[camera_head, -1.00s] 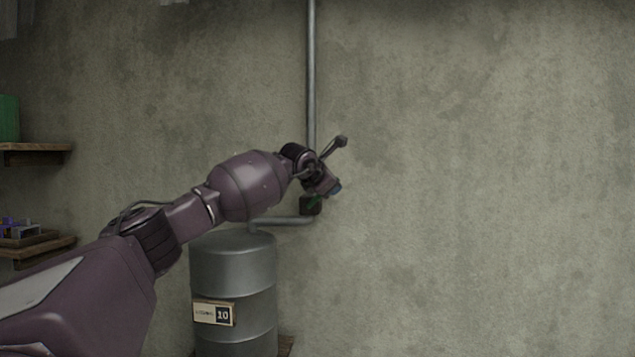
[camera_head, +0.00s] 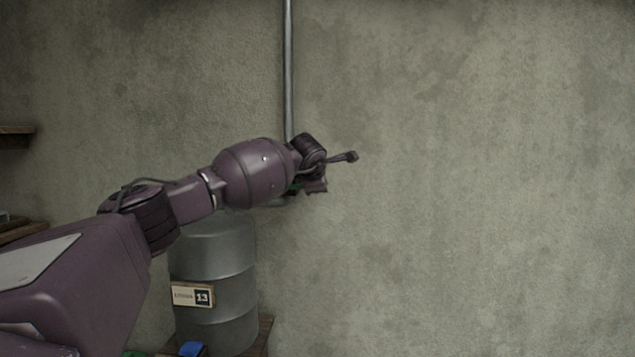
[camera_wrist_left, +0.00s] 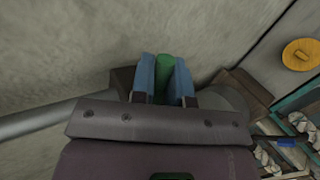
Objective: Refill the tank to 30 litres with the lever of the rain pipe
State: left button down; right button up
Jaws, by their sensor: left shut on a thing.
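The grey metal tank (camera_head: 215,245) stands against the wall, below my left arm. Its label (camera_head: 192,295) shows the number 13. The grey rain pipe (camera_head: 289,70) runs down the wall behind my wrist. My left gripper (camera_head: 315,186) is at the pipe's lower end, right of and above the tank. In the left wrist view, the blue-tipped fingers of my left gripper (camera_wrist_left: 164,82) are shut on the green lever (camera_wrist_left: 164,72), one on each side. In the head view my wrist mostly hides the lever. My right gripper is not in view.
A wooden stand (camera_head: 263,337) is under the tank, with a blue object (camera_head: 192,348) at its front. A wooden shelf (camera_head: 15,137) is at the left edge. The wall on the right is bare. A round yellow object (camera_wrist_left: 300,54) shows in the left wrist view.

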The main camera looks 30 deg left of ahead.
pick_arm(q)
jog(key=shift+f, duration=0.1)
dwell(0.3)
jog(key=c, duration=1.1)
grip_release()
jog(key=shift+s+d+r, duration=0.1)
jog(key=shift+s+r, duration=0.15)
jog(key=b+v, duration=0.2)
jog(key=v, duration=0.8)
